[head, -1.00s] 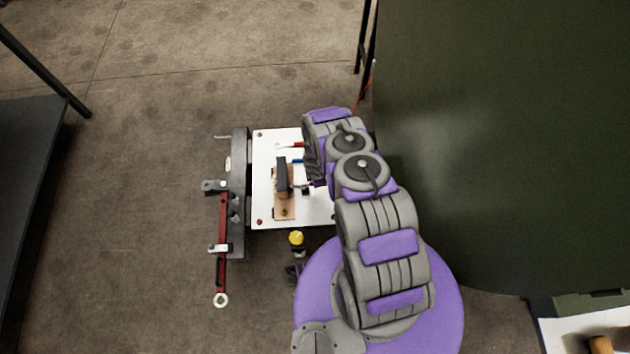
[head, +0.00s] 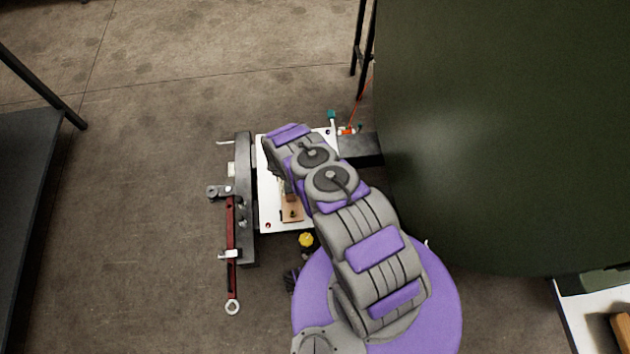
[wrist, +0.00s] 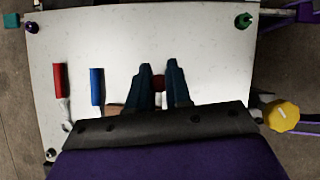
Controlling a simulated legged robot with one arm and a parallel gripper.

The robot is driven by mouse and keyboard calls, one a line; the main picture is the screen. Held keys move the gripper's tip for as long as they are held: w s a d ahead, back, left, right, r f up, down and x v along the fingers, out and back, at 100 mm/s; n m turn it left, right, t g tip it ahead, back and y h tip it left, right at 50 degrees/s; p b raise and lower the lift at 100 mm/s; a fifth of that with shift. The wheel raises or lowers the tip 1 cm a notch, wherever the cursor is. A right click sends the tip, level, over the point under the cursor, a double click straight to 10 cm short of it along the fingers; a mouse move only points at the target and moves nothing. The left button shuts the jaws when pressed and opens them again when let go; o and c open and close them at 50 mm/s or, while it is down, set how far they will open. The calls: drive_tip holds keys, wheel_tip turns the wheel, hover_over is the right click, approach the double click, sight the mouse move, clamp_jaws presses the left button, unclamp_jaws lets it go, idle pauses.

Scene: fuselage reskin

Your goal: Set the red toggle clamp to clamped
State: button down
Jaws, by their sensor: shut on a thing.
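My gripper (wrist: 161,80) shows in the wrist view as two dark blue fingers over the white plate. A small dark red part, which looks like the red toggle clamp's handle (wrist: 159,83), sits between them, and the fingers are closed on it. The rest of the clamp is hidden by the fingers and the dark wrist edge, so I cannot tell its lever position. In the head view my arm covers the gripper and the clamp. A brown wooden block (head: 291,212) shows just below my arm.
The white plate (wrist: 205,55) carries a red-handled piece (wrist: 58,80) and a blue-handled piece (wrist: 96,85) left of my fingers. A yellow knob (wrist: 283,115) stands at the right. A dark green curved panel (head: 500,130) rises right of the arm. A red bar (head: 230,220) lies left.

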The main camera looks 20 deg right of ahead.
drive_tip(key=shift+w+a, duration=0.2)
drive_tip(key=shift+a, duration=0.15)
drive_tip(key=shift+d, duration=0.35)
drive_tip(key=c, duration=1.4)
unclamp_jaws()
drive_tip(key=shift+c, duration=0.2)
drive_tip(key=o, duration=0.4)
drive_tip(key=shift+s+a, duration=0.1)
drive_tip(key=shift+a, duration=0.1)
drive_tip(key=shift+r, duration=0.35)
drive_tip(key=shift+p+v, duration=2.05)
drive_tip(key=shift+v, duration=6.3)
drive_tip(key=shift+a+f, duration=0.15)
drive_tip(key=shift+a, duration=0.1)
